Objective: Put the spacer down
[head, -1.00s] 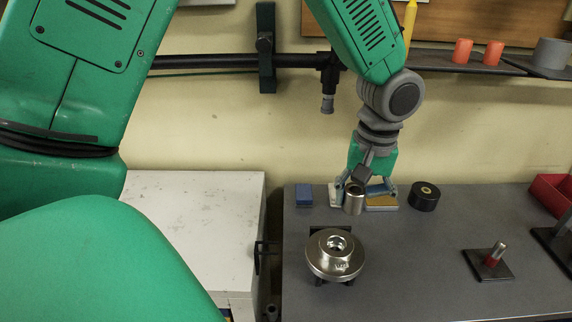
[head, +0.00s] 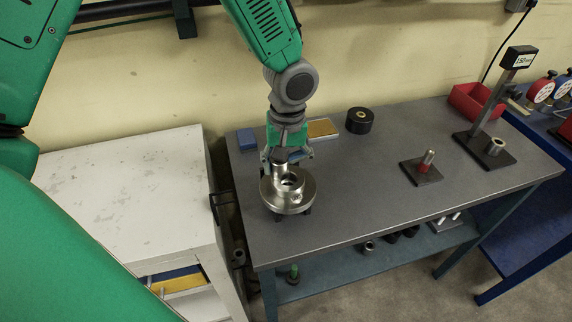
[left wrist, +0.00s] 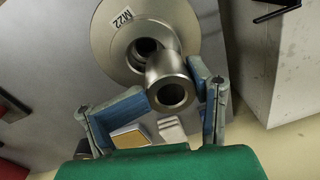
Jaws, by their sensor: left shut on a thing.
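The spacer is a shiny metal sleeve (head: 279,169), held in my left gripper (head: 287,158). In the left wrist view the spacer (left wrist: 170,84) sits between the two blue-grey fingers of the left gripper (left wrist: 178,98), its open end towards the camera. The gripper is shut on it. Behind it is a round steel flange (head: 288,200) with a central hole, also in the left wrist view (left wrist: 115,50) with an M22 label. The spacer overlaps the flange's edge in both views; I cannot tell whether they touch. My right gripper is not in view.
On the grey bench (head: 350,185) are a blue block (head: 246,139), a tan-topped block (head: 322,129) and a black roll (head: 360,120). A red-collared pin stand (head: 424,168) and a gauge stand (head: 485,148) are to the right. The bench middle is clear.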

